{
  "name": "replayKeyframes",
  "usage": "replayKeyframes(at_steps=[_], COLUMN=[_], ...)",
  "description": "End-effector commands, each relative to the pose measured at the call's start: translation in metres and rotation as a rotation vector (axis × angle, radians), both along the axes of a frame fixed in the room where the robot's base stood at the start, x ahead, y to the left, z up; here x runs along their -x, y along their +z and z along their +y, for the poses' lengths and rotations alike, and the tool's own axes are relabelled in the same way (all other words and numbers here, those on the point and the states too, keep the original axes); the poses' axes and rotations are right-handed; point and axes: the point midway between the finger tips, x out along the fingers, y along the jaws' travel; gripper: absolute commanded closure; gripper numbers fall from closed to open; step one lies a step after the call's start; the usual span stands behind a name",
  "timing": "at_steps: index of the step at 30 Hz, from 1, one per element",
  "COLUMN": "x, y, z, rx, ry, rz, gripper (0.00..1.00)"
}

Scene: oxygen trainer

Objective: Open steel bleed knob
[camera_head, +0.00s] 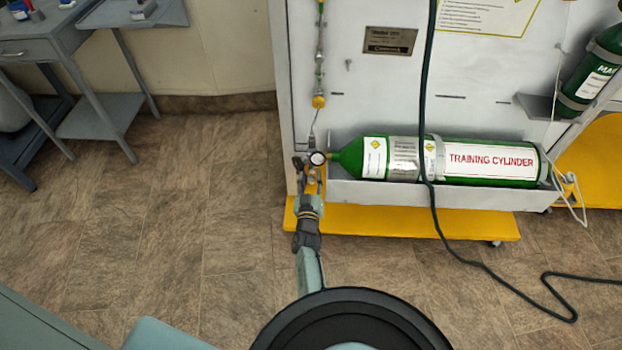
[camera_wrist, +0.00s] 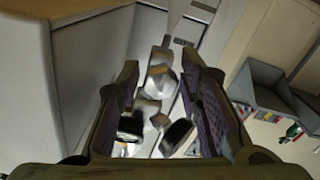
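In the wrist view, my gripper (camera_wrist: 165,100) is open, with one dark finger on each side of a cluster of metal fittings. A shiny steel knob-like part (camera_wrist: 161,80) shows between the fingers, with a gap on both sides. I cannot tell for sure that it is the bleed knob. Two black-ended fittings (camera_wrist: 178,135) sit lower, closer to the palm. In the head view, my gripper (camera_head: 308,180) is at the valve end of the green training cylinder (camera_head: 400,158), beside a round gauge (camera_head: 318,158). My arm hides part of the fittings there.
The cylinder lies in a white trough (camera_head: 440,195) on a white panel with a yellow base (camera_head: 400,222). A dark hose (camera_head: 428,100) hangs across the cylinder and onto the floor. Grey tables (camera_head: 80,50) stand at the left. The floor between is clear.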

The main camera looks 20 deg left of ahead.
Motion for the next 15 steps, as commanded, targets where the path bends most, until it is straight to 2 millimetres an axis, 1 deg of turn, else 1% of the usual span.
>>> replayKeyframes(at_steps=[1, 3, 11, 15], x=[0.0004, 0.0006, 0.0015, 0.0103], y=[-0.0006, -0.0009, -0.0019, -0.0035], z=[-0.0001, -0.0002, -0.0005, -0.003], rx=[0.0, 0.0, 0.0, 0.0], ry=[0.0, -0.001, 0.0, 0.0], rz=[0.001, 0.002, 0.003, 0.005], gripper=[0.61, 0.57, 0.57, 0.57])
